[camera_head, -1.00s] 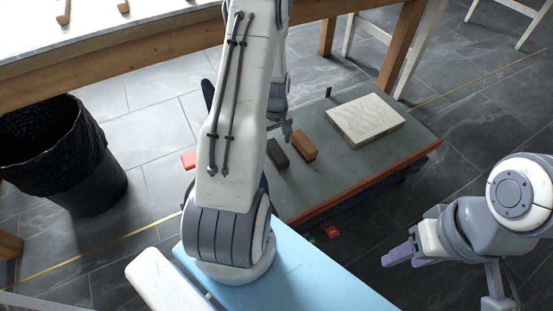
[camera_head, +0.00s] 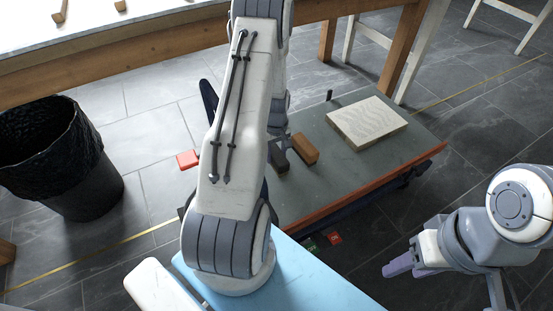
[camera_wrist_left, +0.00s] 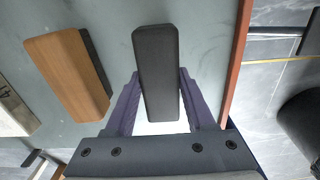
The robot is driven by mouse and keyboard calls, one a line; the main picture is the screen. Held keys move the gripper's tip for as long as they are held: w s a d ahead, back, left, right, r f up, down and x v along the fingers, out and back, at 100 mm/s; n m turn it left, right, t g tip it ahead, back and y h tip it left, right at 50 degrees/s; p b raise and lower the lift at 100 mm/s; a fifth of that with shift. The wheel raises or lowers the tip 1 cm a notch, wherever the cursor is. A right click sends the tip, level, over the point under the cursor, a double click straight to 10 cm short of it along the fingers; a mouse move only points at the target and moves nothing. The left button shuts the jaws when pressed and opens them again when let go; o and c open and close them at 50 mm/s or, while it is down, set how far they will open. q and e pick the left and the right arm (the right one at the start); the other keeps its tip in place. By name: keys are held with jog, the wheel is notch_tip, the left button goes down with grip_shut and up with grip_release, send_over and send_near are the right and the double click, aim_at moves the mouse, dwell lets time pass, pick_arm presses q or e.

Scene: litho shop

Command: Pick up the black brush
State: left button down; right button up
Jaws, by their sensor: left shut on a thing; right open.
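The black brush (camera_wrist_left: 158,70) is a dark block that lies between the two purple fingers of my left gripper (camera_wrist_left: 157,92) in the left wrist view. The fingers are shut on it from both sides. In the head view the black brush (camera_head: 279,161) shows only in part, next to the brown brush, and my left arm hides much of my left gripper (camera_head: 278,140). I cannot tell whether the brush is clear of the cart top. My right gripper (camera_head: 400,265) is open and empty, at the lower right, away from the cart.
A brown wooden brush (camera_head: 305,149) lies close to the right of the black one on the grey cart top (camera_head: 330,190). A pale patterned slab (camera_head: 367,122) lies further right. A black bin (camera_head: 60,165) stands at left, and a wooden table (camera_head: 150,60) is behind.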

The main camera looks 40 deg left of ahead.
aim_at(277, 153)
pick_arm(q)
jog(key=shift+r+p, duration=1.5)
jog(key=shift+r, duration=1.05)
jog(key=s+d+r+p, duration=0.2)
jog(key=d+r, duration=0.1)
jog(key=d, duration=0.2)
jog(key=s+d+r+p, duration=0.1)
jog(key=s+d+r, duration=0.1)
jog(key=d, duration=0.3)
jog(key=shift+s+d+r+p, duration=0.3)
jog(key=shift+d+r+p, duration=0.05)
jog(key=shift+r, duration=0.1)
